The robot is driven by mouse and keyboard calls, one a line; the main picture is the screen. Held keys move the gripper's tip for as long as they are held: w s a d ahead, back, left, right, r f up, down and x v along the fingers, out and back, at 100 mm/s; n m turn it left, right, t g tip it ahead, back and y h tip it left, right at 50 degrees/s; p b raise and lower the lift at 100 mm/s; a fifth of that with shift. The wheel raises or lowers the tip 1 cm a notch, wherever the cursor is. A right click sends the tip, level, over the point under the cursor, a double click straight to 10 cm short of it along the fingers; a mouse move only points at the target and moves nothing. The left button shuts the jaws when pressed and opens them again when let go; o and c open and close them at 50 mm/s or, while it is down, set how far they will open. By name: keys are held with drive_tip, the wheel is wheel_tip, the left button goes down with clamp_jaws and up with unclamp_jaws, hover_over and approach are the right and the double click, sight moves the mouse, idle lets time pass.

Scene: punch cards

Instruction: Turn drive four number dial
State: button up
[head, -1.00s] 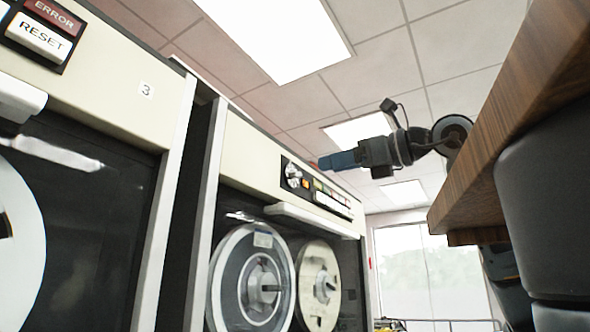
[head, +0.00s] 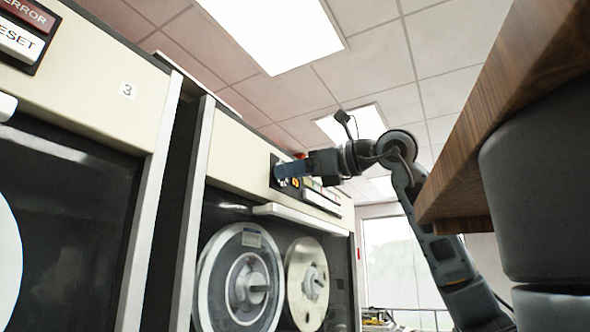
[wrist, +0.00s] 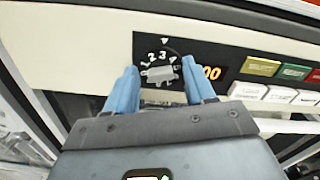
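The number dial (wrist: 158,58) is a dark disc with white numerals 1, 2, 3 and part of another, and a grey grip bar (wrist: 160,75) at its middle. A white triangle mark sits above it. It is on the black control panel of the tape drive (head: 232,150) to the right of drive 3. My gripper (wrist: 160,66) is open at the panel, with one blue finger on each side of the dial. I cannot tell whether the fingers touch it. In the head view, my gripper (head: 279,171) largely hides the dial.
An orange number display (wrist: 208,73) and a row of coloured and white buttons (wrist: 293,72) lie right of the dial. A handle bar (head: 300,217) juts out below the panel. Drive 3 (head: 100,110) stands left. A wooden tabletop (head: 480,130) overhangs at right.

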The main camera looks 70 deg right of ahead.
clamp_jaws()
drive_tip(key=shift+n+b, duration=0.4)
drive_tip(key=shift+b, duration=0.05)
drive_tip(key=shift+a+f+n+b, duration=0.15)
drive_tip(key=shift+n+b, duration=1.6)
drive_tip(key=shift+n, duration=1.6)
drive_tip(key=shift+a+f+n+b, duration=0.1)
drive_tip(key=shift+n+b, duration=1.6)
drive_tip(key=shift+n, duration=1.65)
drive_tip(key=shift+o, duration=0.4)
unclamp_jaws()
